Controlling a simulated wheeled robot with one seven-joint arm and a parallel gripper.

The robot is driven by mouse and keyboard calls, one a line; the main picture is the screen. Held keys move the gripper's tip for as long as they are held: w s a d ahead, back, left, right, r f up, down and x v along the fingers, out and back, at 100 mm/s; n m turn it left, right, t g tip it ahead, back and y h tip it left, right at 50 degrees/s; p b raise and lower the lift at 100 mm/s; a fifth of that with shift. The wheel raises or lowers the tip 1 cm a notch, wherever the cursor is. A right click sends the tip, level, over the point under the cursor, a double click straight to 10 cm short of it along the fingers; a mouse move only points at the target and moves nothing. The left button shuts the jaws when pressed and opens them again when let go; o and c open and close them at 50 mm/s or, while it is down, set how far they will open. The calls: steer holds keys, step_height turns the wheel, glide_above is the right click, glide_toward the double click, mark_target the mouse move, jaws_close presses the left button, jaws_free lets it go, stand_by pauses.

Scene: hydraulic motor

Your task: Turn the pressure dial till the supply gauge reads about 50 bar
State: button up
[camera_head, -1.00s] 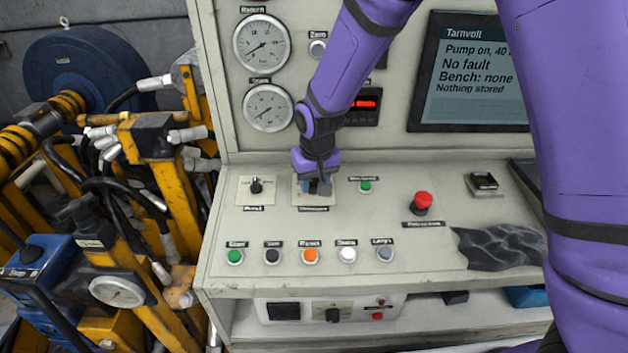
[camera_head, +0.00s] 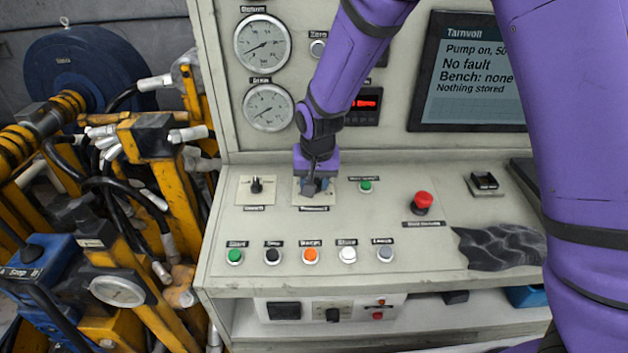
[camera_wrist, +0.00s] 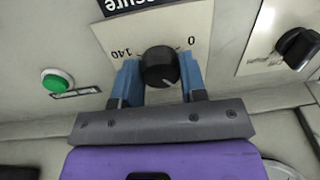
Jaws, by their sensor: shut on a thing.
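The black pressure dial (camera_wrist: 160,67) sits on a pale plate (camera_wrist: 185,35) marked 0 and 140 in the wrist view. My gripper (camera_wrist: 160,80) has its two blue fingers on either side of the dial and is shut on it. In the head view my gripper (camera_head: 314,186) comes down on the panel and hides most of the dial. The screen (camera_head: 470,75) reads "Pump on, 50", cut off by my arm, then "No fault". Two round gauges, upper (camera_head: 262,43) and lower (camera_head: 268,107), stand on the upright panel; their labels are too blurred to read surely.
A black selector knob (camera_head: 256,185) is left of my gripper, a green button (camera_head: 365,186) right of it. A red mushroom button (camera_head: 422,201) stands further right. A row of several buttons (camera_head: 310,256) runs along the front. Yellow machinery (camera_head: 140,190) stands left of the bench.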

mark_target(317, 196)
steer(key=o, duration=0.9)
steer(key=shift+r, duration=0.1)
steer(key=r, duration=0.3)
steer(key=s+r, duration=0.1)
steer(key=r, duration=0.6)
steer(key=shift+s+d+r, duration=0.25)
